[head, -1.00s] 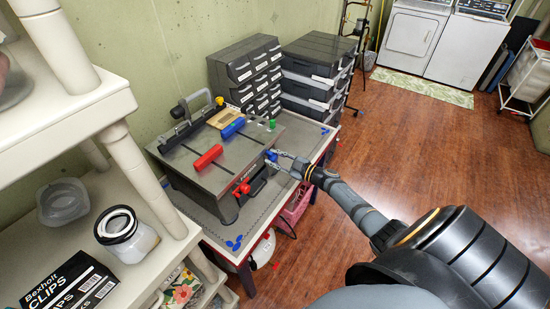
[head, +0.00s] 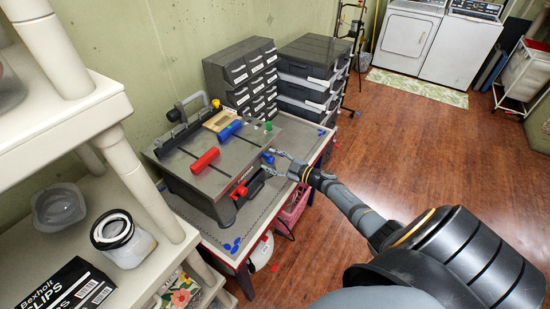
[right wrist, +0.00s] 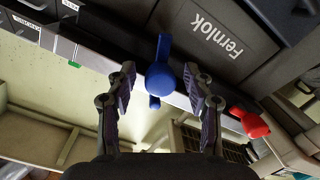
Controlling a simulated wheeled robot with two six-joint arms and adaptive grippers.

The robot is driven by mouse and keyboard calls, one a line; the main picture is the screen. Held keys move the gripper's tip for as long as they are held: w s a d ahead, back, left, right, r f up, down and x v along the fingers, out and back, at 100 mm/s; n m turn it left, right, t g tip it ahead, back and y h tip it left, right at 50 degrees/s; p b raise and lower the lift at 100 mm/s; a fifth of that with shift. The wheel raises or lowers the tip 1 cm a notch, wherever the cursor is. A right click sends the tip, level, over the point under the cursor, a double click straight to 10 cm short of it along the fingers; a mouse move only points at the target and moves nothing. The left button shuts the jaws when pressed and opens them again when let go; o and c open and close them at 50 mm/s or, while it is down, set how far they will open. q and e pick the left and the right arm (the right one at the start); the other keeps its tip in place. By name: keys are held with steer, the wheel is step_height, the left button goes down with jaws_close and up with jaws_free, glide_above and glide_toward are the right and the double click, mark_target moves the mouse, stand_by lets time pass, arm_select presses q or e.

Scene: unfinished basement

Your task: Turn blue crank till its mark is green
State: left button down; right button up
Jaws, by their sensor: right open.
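The blue crank (head: 268,157) is on the right side of the grey table-top machine (head: 180,180). It also shows in the right wrist view (right wrist: 159,76), with a round blue hub and a lever pointing up in the picture. My right gripper (head: 277,163) is open at that side of the machine. In the right wrist view its two fingers stand on either side of the crank, with gaps showing on both sides. I cannot make out the crank's mark or its colour. My left gripper is not in view.
A red crank (head: 240,191) sits on the machine near the blue one. Red (head: 205,160) and blue (head: 229,130) cylinders lie on top. Drawer units (head: 243,78) stand behind. A cream shelf (head: 100,240) rises at the left.

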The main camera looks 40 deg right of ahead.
steer(key=v, duration=1.2)
stand_by(0.6)
steer(key=s+d+f+m+g+h+b, duration=0.15)
steer(key=s+f+m+g+h, duration=0.35)
steer(key=f, duration=0.8)
steer(key=s+d+f+m+h, duration=0.25)
steer(key=s+f, duration=0.45)
steer(key=f, duration=0.7)
steer(key=s+a+f+m+g, duration=0.1)
steer(key=s+a+f+g, duration=0.3)
steer(key=s+a+f, duration=0.5)
steer(key=s+a+f+m+g+b, duration=0.1)
steer(key=s+a+f+g, duration=0.4)
steer(key=s, duration=1.2)
steer(key=a+f, duration=0.3)
steer(key=f, duration=0.1)
steer(key=shift+s+a+m+g, duration=0.3)
steer(key=shift+a+m, duration=0.05)
steer(key=shift+a, duration=0.05)
